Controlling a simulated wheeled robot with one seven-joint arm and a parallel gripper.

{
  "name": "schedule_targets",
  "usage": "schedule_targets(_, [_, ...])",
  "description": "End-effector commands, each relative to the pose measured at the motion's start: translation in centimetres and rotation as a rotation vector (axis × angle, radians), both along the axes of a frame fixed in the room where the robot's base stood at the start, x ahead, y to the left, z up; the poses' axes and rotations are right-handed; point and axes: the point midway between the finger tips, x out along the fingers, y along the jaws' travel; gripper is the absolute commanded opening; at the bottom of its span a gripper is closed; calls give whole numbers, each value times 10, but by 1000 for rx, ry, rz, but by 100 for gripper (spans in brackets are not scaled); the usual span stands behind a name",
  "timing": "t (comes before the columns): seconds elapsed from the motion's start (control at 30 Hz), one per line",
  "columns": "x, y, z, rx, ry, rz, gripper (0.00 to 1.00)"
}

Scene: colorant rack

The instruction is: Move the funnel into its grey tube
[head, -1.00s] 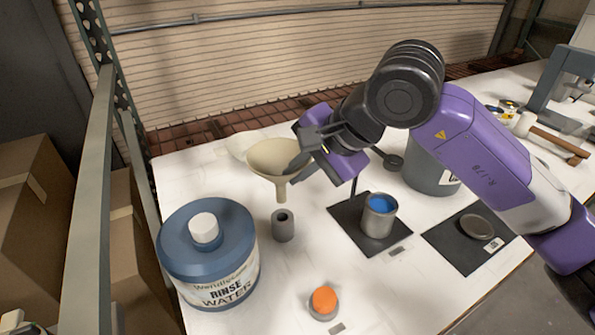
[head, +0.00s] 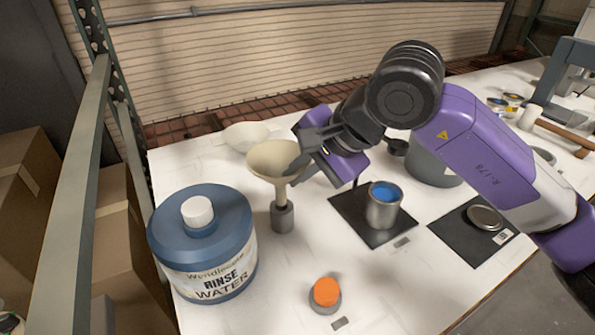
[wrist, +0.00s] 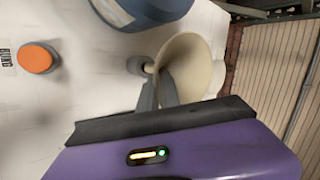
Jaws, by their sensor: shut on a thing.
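The cream funnel (head: 275,156) is upright, with its wide cone at the top and its narrow stem pointing down. The small grey tube (head: 283,220) stands on the white table directly below it. The stem's lower end meets the tube's mouth in the head view; how deep it sits inside is hidden. My gripper (head: 297,166) is shut on the right side of the funnel's cone. In the wrist view, the fingers of my gripper (wrist: 158,88) pinch the wall of the funnel (wrist: 190,68), and the tube (wrist: 135,65) shows beyond the stem.
A large blue-lidded rinse water jug (head: 204,245) stands close left of the tube. An orange-capped item (head: 326,292) is in front. An open can with blue contents (head: 383,208) stands on a dark mat to the right. A pale bowl (head: 246,134) lies behind the funnel.

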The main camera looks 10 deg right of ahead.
Motion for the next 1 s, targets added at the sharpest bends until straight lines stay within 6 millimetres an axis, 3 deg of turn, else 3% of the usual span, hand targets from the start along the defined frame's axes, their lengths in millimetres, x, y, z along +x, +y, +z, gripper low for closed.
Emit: schedule_targets(1.0, [0, 0, -18, 0, 0, 0, 0])
